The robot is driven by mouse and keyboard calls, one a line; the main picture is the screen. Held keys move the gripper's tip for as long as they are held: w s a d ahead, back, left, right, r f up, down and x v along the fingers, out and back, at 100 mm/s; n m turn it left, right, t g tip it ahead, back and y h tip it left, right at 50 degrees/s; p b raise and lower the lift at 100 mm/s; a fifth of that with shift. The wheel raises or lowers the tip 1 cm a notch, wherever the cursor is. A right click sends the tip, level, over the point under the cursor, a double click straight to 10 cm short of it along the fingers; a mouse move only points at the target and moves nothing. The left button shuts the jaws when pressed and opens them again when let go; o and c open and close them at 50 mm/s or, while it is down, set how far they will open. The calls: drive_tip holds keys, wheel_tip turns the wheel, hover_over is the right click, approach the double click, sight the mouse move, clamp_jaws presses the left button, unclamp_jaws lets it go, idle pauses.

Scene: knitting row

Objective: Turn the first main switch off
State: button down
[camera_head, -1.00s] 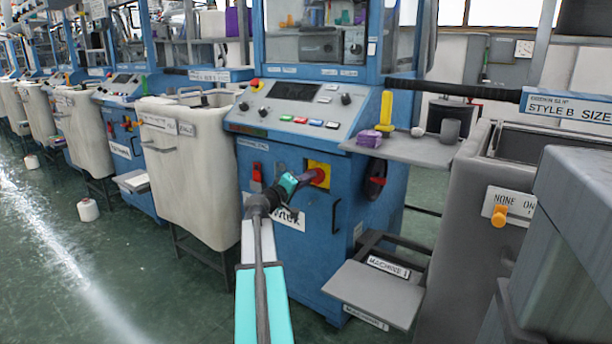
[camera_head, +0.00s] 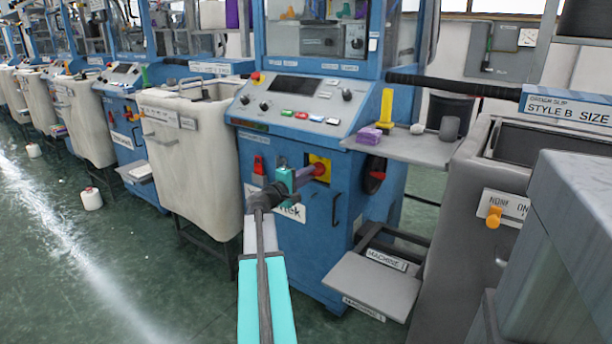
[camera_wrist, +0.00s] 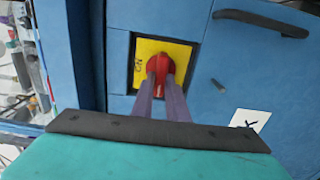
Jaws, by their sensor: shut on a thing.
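The main switch is a red rotary knob (camera_wrist: 159,68) on a yellow plate (camera_wrist: 178,52) set in the blue front of the nearest machine. In the wrist view the knob points upright on the picture, and a partly covered label reading "ON" shows at its left. My gripper (camera_wrist: 162,84) has its two purple fingers closed on the knob's lower part. In the head view my gripper (camera_head: 314,171) reaches the yellow plate (camera_head: 322,162) from the left, and its fingers hide most of the knob.
A red switch (camera_head: 259,165) sits left of the plate. A black handle (camera_wrist: 262,22) is on the panel nearby. A grey shelf (camera_head: 410,148) with small items and a low grey step (camera_head: 368,288) stand at the right. A white bin (camera_head: 190,150) stands at the left.

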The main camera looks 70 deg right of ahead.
drive_tip(key=shift+w, duration=0.25)
drive_tip(key=c, duration=1.7)
unclamp_jaws()
drive_tip(key=shift+c, duration=0.2)
drive_tip(key=shift+s, duration=0.1)
drive_tip(key=shift+a, duration=0.1)
drive_tip(key=p+v, duration=0.2)
drive_tip(key=v, duration=1.1)
drive_tip(key=shift+a, duration=0.25)
